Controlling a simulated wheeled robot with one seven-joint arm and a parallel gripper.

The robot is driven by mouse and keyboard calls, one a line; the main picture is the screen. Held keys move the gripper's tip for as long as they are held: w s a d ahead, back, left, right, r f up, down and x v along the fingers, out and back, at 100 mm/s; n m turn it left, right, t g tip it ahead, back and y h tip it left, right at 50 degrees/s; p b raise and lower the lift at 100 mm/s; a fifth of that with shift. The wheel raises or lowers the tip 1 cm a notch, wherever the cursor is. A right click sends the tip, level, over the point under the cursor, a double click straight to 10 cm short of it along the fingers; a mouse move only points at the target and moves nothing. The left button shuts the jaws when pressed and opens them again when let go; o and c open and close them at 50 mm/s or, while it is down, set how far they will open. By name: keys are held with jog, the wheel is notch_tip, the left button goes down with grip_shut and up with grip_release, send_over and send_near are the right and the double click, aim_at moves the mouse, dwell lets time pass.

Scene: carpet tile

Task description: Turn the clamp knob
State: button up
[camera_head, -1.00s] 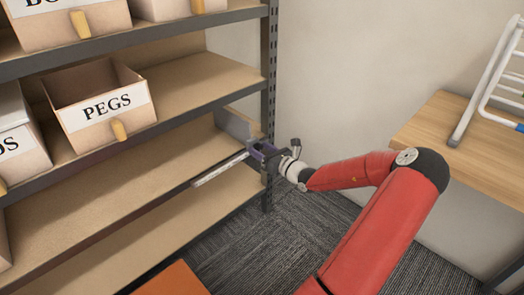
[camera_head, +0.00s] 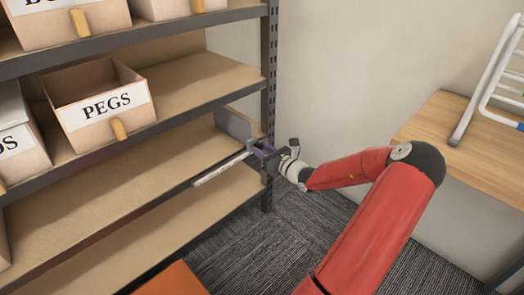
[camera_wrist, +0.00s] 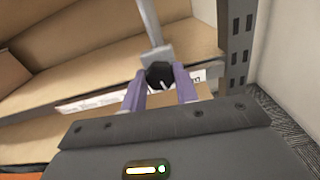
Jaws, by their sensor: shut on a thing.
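The clamp shows as a pale metal bar (camera_head: 218,171) that sticks out to the left at the shelf's right end. In the wrist view its grey bar (camera_wrist: 150,22) runs up from a grey block (camera_wrist: 156,55). The dark clamp knob (camera_wrist: 159,75) sits in front of that block, with a small white mark on it. My gripper (camera_wrist: 161,88) has its two purple fingers on either side of the knob and is shut on it. In the head view my gripper (camera_head: 262,150) is at the shelf post, and the knob is hidden there.
A bin labelled PEGS (camera_head: 100,108) stands on the shelf to the left. The slotted shelf post (camera_head: 269,80) is close beside my gripper. A wooden table (camera_head: 450,120) with a white rack (camera_head: 490,80) stands at the right. Carpet (camera_head: 265,245) lies clear below.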

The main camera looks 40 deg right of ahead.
jog(key=shift+a+f+n+b, duration=0.1)
jog(key=shift+n+b, duration=3.2)
jog(key=shift+n, duration=1.65)
jog(key=shift+f+n+b, duration=0.1)
jog(key=shift+n+b, duration=3.2)
jog(key=shift+n, duration=1.65)
jog(key=o, duration=1)
jog(key=shift+r, duration=0.1)
jog(key=s, duration=0.8)
jog(key=shift+d, duration=0.3)
